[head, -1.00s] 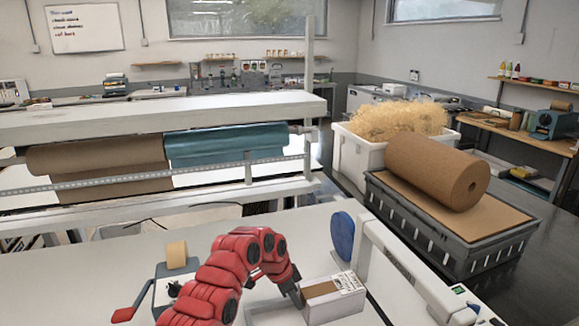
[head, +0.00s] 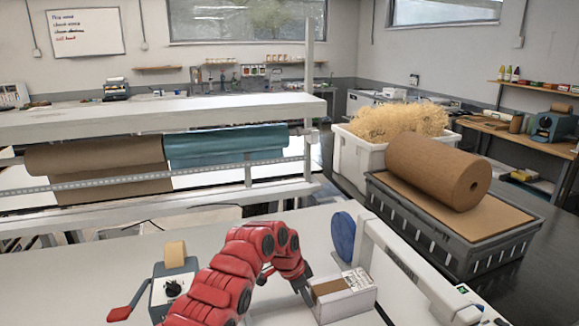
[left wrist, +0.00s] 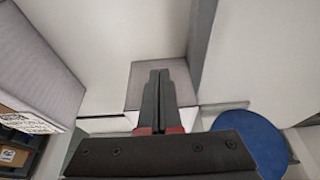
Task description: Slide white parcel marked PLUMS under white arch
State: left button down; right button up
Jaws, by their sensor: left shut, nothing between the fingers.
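The white parcel (head: 348,304) lies on the white bench, with a brown strip and a printed label on top. It is close to the left side of the white arch (head: 412,262); I cannot tell whether its edge is under the beam. My left gripper (head: 304,290) is shut and empty at the parcel's left side; contact is unclear. In the left wrist view the shut fingers (left wrist: 160,100) point at a small grey face. A larger labelled box (left wrist: 45,62), which looks like the parcel, is at left. The word PLUMS is not readable. My right gripper is not in view.
A blue disc (head: 343,236) stands by the arch's far post and also shows in the left wrist view (left wrist: 250,142). A tape dispenser with a red handle (head: 172,285) stands left of my arm. A grey crate with a brown roll (head: 440,170) is beyond the arch.

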aim_at(319, 290)
pick_arm(q)
jog(key=shift+d, duration=0.4)
jog(key=shift+d+b, duration=0.1)
jog(key=shift+b, duration=0.2)
jog(key=shift+w+d+f+b, duration=0.15)
jog(key=shift+w+d+b, duration=0.1)
jog(key=shift+d+b, duration=0.45)
jog(key=shift+w+d+r+b, duration=0.2)
jog(key=shift+d+b, duration=0.15)
jog(key=shift+d, duration=0.4)
